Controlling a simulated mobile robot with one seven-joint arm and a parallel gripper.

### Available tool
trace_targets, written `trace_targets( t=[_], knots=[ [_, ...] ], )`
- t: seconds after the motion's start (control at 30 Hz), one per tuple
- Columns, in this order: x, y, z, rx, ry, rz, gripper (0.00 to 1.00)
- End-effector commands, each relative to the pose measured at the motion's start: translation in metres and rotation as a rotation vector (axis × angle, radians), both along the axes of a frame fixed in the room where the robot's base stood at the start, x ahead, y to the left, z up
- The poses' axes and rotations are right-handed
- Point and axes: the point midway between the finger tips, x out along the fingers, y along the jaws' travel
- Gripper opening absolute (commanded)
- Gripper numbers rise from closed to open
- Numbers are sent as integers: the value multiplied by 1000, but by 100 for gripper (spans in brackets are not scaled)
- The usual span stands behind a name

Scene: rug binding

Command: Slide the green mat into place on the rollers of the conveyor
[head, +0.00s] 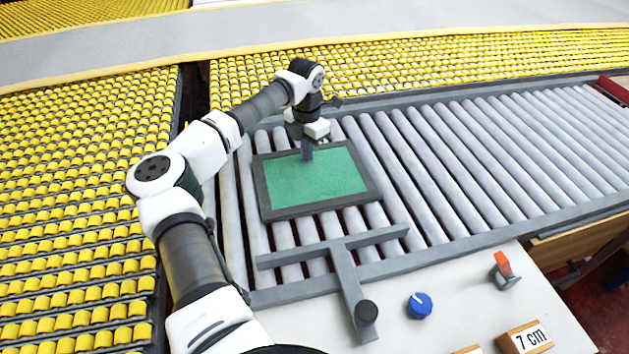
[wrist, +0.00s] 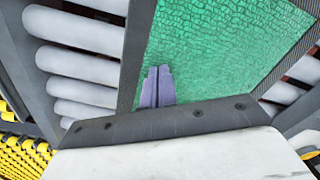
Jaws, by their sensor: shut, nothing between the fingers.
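The green mat (head: 315,182) has a dark grey border and lies on the grey rollers (head: 440,150) of the conveyor. It sits near the conveyor's left end, turned slightly against the rollers. In the wrist view the mat (wrist: 220,45) fills the upper right, with its border along the left side. My gripper (head: 308,155) points down over the mat's far part. Its fingers (wrist: 158,85) are shut together with nothing between them. I cannot tell whether the fingertips touch the mat.
A grey T-shaped bar (head: 345,270) with a dark knob lies on the near side of the mat. A blue knob (head: 420,305), an orange switch (head: 503,268) and a "7 cm" block (head: 527,338) are on the white panel. Rollers to the right are bare. Yellow roller beds (head: 75,200) border the conveyor.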

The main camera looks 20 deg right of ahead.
Motion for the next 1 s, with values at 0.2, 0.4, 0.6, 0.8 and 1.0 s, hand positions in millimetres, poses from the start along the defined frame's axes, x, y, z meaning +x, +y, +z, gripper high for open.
trace_targets(
  t=[0.2,0.4,0.6,0.8,1.0],
  knots=[
    [11,-1,-2,2,4,1,0],
    [25,-1,-1,2,2,1,0],
    [37,-1,0,3,1,0,0],
    [40,-1,0,2,1,0,0],
    [40,-1,0,2,1,0,0]
  ],
)
